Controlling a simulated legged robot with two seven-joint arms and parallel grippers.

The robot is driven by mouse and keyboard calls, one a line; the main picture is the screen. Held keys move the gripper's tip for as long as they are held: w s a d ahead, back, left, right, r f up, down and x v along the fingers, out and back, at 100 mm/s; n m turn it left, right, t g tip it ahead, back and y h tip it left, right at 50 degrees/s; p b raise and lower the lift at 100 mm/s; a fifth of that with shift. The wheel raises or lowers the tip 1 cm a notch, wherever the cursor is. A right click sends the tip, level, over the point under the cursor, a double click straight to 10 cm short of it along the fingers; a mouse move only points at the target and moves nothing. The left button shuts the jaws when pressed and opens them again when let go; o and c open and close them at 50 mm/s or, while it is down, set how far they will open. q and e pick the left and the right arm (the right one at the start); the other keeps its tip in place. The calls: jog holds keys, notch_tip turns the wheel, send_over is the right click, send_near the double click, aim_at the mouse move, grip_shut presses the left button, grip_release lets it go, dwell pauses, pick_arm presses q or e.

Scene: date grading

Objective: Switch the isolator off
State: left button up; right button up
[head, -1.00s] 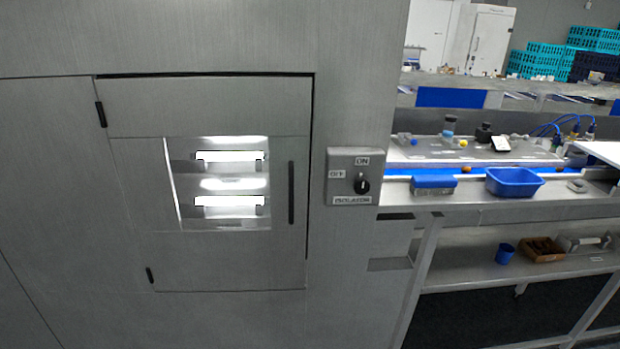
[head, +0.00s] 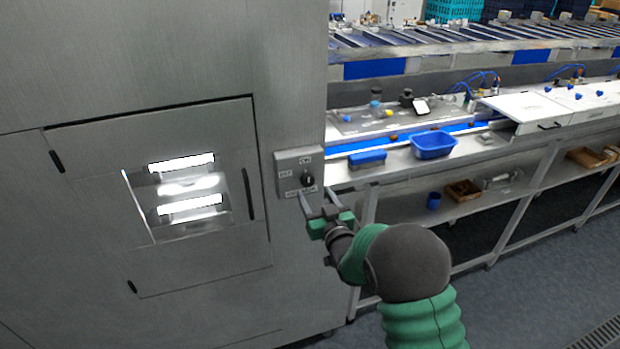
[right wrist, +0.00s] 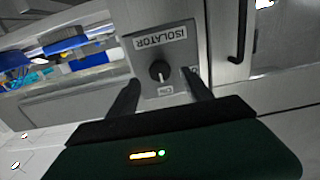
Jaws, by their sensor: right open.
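The isolator (head: 283,161) is a grey box on the steel wall, right of a lit cabinet window. Its black rotary knob (head: 307,180) has its pale mark towards the ON label; OFF is on the left. My right gripper (head: 315,194) is open and empty, its fingertips just below and in front of the knob. In the right wrist view the isolator (right wrist: 180,49) appears upside down, with the knob (right wrist: 160,71) in line with the gap between the open fingers (right wrist: 160,78). I cannot tell whether either finger touches it. The left gripper is out of view.
The cabinet door (head: 190,262) with a dark handle is left of the isolator. A steel bench to the right bears a blue tub (head: 433,145) and a blue block (head: 367,159). A lower shelf holds a blue cup (head: 433,201) and a brown box (head: 462,190).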

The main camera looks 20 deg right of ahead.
aim_at(309, 183)
jog(key=w, duration=0.2)
jog(key=w+p, duration=0.1)
jog(key=w, duration=0.1)
jog(key=shift+w+a+r, duration=0.15)
jog(key=shift+a, duration=0.05)
jog(key=shift+w+d, duration=0.1)
jog(key=shift+w, duration=0.2)
jog(key=shift+d, duration=0.1)
jog(key=shift+c, duration=0.2)
jog(key=shift+s, duration=0.1)
jog(key=shift+c, duration=1.2)
grip_shut()
